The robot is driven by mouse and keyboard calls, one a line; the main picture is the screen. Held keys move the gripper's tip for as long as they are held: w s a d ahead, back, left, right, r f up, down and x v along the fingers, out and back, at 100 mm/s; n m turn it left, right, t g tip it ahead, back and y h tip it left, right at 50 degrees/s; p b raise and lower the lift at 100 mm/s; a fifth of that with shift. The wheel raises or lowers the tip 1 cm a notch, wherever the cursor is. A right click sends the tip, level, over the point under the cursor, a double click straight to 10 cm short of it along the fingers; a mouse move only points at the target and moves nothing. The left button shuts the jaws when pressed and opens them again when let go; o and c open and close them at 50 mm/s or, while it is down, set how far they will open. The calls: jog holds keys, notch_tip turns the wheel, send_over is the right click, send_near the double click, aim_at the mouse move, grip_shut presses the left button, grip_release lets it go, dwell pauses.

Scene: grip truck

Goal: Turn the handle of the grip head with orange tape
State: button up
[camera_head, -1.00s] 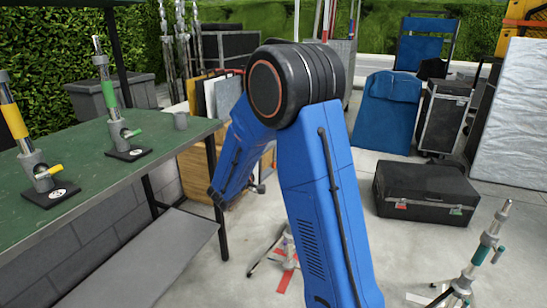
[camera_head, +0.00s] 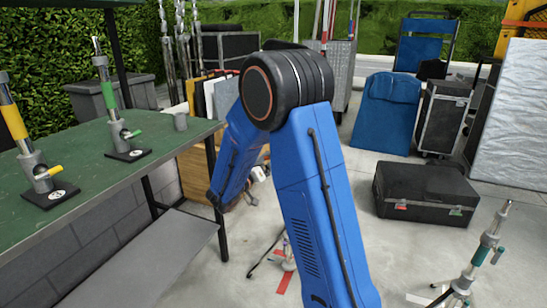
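No clearly orange-taped grip head shows; the nearest in colour is a post with a yellow-orange band (camera_head: 13,120) on the green table at left, with a yellow handle (camera_head: 49,171) low on its right side. A second post with a green band (camera_head: 109,96) and green handle stands behind it. My blue arm (camera_head: 310,205) fills the middle, its forearm reaching down behind the elbow. My gripper's fingers cannot be made out; the wrist end is near the table's right leg, well away from the yellow-orange post. A small stand (camera_head: 288,260) is mostly hidden behind my arm.
The green table (camera_head: 80,195) has a grey lower shelf (camera_head: 145,262). A stand with teal parts (camera_head: 481,255) is at lower right. A black case (camera_head: 425,190) lies on the floor. Open floor lies between case and arm.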

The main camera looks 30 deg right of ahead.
jog(key=shift+s+m, duration=0.1)
jog(key=shift+m, duration=1.7)
jog(key=shift+g, duration=0.4)
jog(key=o, duration=0.9)
jog(key=shift+o, duration=0.2)
jog(key=v, duration=1.7)
jog(key=shift+f, duration=0.35)
jog(key=shift+a, duration=0.1)
